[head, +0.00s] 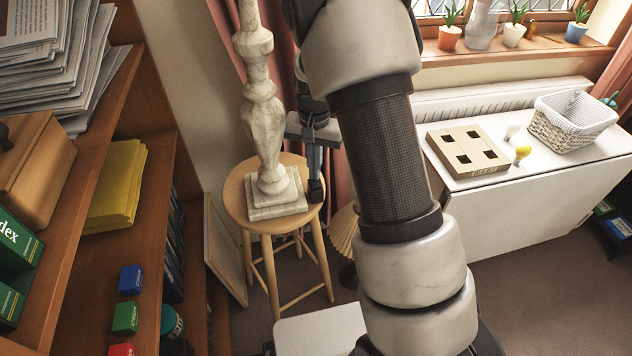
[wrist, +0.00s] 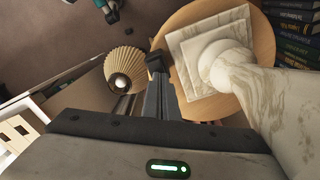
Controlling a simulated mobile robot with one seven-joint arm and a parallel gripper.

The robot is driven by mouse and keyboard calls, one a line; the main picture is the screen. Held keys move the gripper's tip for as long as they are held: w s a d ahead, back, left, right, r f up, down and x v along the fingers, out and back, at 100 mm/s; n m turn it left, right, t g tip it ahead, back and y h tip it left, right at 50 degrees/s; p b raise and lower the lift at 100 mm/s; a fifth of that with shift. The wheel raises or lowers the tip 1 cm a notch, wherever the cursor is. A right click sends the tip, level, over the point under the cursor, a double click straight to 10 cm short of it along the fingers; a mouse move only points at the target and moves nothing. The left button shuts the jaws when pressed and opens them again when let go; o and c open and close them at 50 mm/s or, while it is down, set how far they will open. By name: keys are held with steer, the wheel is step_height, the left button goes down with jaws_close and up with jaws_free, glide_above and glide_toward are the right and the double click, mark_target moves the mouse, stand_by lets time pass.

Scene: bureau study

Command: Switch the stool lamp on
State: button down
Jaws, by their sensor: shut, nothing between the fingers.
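The stool lamp (head: 265,125) is a tall, pale marble-like column on a square stepped base. It stands upright on a round wooden stool (head: 234,200); its top is out of the head view. The wrist view shows the lamp (wrist: 290,105) at right, its base on the stool (wrist: 200,14). I see no switch on it, and cannot tell whether it is lit. My gripper (head: 316,190) is shut and empty, pointing down beside the right side of the base. In the wrist view the fingertips (wrist: 156,62) are close to the base; I cannot tell whether they touch.
A second lamp with a pleated shade (wrist: 124,66) stands beside the stool, partly behind my arm in the head view (head: 345,228). A bookshelf (head: 85,215) is at left. A white table (head: 540,195) at right holds a board with square holes and a basket (head: 572,125).

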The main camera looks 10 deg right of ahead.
steer(key=shift+f, duration=0.15)
step_height(320, 180, up, 7)
steer(key=p, duration=0.5)
stand_by(0.4)
stand_by(0.4)
steer(key=s+r+n+t+p, duration=0.1)
steer(key=s+r+p, duration=0.3)
steer(key=r, duration=0.9)
steer(key=s+r+n+t+p, duration=0.4)
steer(key=s+r+p, duration=0.4)
steer(key=s+r, duration=1.2)
steer(key=shift+s+r+n+t, duration=0.3)
steer(key=shift+r+n, duration=0.2)
steer(key=shift+r, duration=0.45)
